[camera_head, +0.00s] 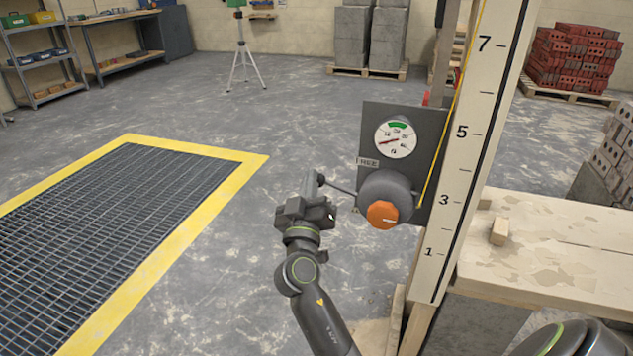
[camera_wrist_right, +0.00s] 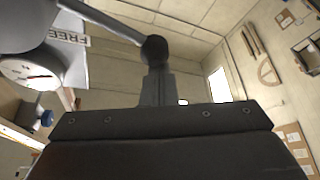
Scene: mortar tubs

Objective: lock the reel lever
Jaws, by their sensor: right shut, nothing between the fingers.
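The reel is a grey round drum (camera_head: 392,188) with an orange knob (camera_head: 382,215), mounted on a dark panel (camera_head: 431,130). Its thin lever (camera_head: 342,188) sticks out left and slightly up to a dark ball end (camera_head: 320,179), below the FREE label (camera_head: 368,162). The ball (camera_wrist_right: 153,48) and the FREE label (camera_wrist_right: 68,36) also show in the right wrist view. My right gripper (camera_head: 311,180) is shut and empty, close beside the ball; its fingers (camera_wrist_right: 156,82) appear at the ball's underside, contact unclear. My left gripper is out of view.
A gauge (camera_head: 395,139) above the reel has a red needle and a green sector at its top. A numbered board (camera_head: 462,190) stands right of the panel, with a yellow line along it. A wooden table (camera_head: 560,235) is at right.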

